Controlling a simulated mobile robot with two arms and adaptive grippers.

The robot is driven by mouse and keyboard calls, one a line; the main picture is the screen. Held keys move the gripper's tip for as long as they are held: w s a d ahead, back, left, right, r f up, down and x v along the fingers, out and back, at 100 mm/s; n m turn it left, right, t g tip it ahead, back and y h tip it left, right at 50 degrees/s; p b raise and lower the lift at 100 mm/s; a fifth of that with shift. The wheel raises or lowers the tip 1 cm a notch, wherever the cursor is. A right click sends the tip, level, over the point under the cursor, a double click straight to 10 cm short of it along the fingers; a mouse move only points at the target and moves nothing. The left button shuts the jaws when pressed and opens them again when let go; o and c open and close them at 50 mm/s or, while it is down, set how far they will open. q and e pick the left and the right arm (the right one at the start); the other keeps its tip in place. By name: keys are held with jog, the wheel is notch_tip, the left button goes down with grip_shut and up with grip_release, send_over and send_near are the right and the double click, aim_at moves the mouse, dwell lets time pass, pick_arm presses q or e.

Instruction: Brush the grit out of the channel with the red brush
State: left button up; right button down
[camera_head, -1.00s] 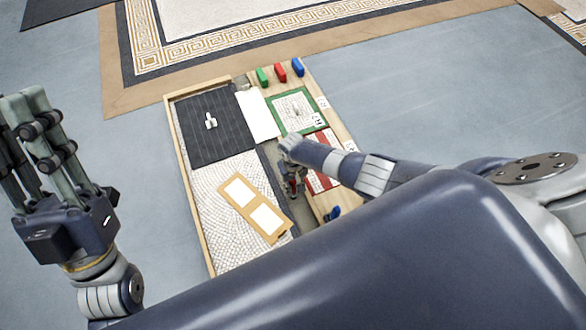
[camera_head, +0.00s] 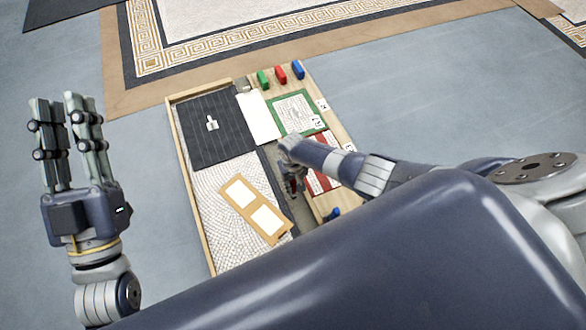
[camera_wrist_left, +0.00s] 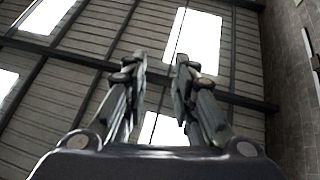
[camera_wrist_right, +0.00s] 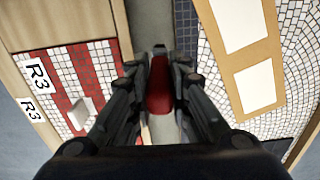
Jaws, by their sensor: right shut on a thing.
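The channel is a narrow grey strip between the mosaic panel and the wooden side board; it shows in the head view (camera_head: 303,216) and in the right wrist view (camera_wrist_right: 137,35). My right gripper (camera_head: 292,184) points down over the channel. In the right wrist view its fingers (camera_wrist_right: 160,65) are shut on the red brush (camera_wrist_right: 159,98), which lies along the channel. The brush's lower end is hidden, so contact with the floor is unclear. I cannot make out the grit. My left gripper (camera_head: 66,105) is raised and empty, left of the panel, its fingers apart in the left wrist view (camera_wrist_left: 160,62).
A dark square (camera_head: 213,125) and a white sheet (camera_head: 258,116) lie farther back. Green (camera_head: 263,79), red (camera_head: 281,74) and blue (camera_head: 298,69) blocks stand on the side board.

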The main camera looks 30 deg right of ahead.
jog(key=shift+r+p, duration=0.35)
jog(key=shift+r, duration=0.05)
jog(key=shift+r+p, duration=0.65)
jog(key=shift+p, duration=0.05)
pick_arm(q)
jog(key=w+f+g+y, duration=0.2)
jog(key=f+g, duration=0.4)
jog(key=f, duration=0.5)
jog(key=shift+w+a+f+g, duration=0.2)
jog(key=shift+w+a+g, duration=0.2)
jog(key=shift+w, duration=0.2)
pick_arm(e)
jog(key=shift+r, duration=0.25)
